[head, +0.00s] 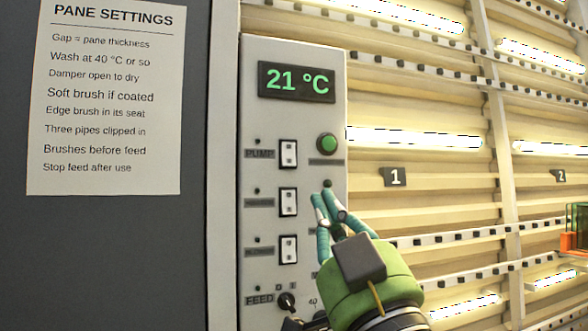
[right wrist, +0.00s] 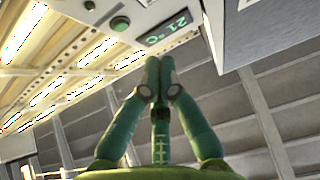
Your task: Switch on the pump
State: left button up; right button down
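The pump switch (head: 288,153) is a white rocker beside the PUMP label on the grey control panel (head: 270,125). The small lamp (head: 257,142) above that label is dark. My right gripper (head: 323,196) is in front of the panel, below and to the right of the pump switch, with its green fingers pointing up. In the right wrist view my right gripper (right wrist: 159,62) has its fingertips together with nothing seen between them. The panel's lit display (head: 297,82) reads 21 °C and also shows in the right wrist view (right wrist: 166,30). My left gripper is not in view.
A green button (head: 327,144) is right of the pump switch. Two more rockers, an upper one (head: 288,202) and a lower one (head: 285,249), sit below it, above the FEED knob (head: 286,301). A settings sheet (head: 105,110) hangs at left. Lit racks fill the right.

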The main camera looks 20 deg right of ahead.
jog(key=p, duration=0.9)
send_near(287, 149)
notch_tip(287, 149, up, 4)
jog(key=w+p, duration=0.1)
jog(key=w, duration=0.2)
jog(key=shift+f, duration=0.15)
jog(key=shift+w+f, duration=0.2)
jog(key=shift+w, duration=0.4)
